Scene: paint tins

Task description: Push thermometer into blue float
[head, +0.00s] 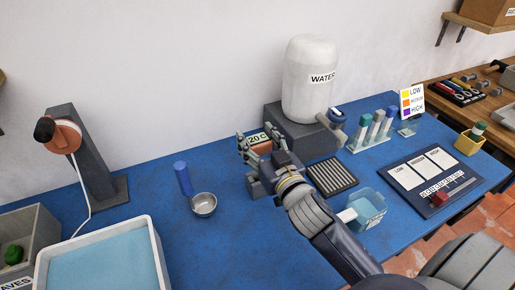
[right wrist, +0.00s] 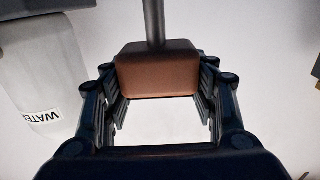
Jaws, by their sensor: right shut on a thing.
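My right gripper (head: 257,151) is shut on a brown block, taken as the thermometer (head: 262,148), above the back middle of the blue table. A "20 C" label shows at the block. In the right wrist view the brown block (right wrist: 157,70) sits between the fingers of my right gripper (right wrist: 158,90), with a grey rod running from it to the top edge. A small blue cylinder (head: 182,178), perhaps the blue float, stands left of the gripper, apart from it. Its top opening cannot be made out. My left gripper is out of view.
A white water tank (head: 310,80) stands behind the gripper. A black grate (head: 332,176) and a light-blue tub (head: 367,207) are to its right. A grey-rimmed tray (head: 152,248) is at front left. Bare table lies around the bowl.

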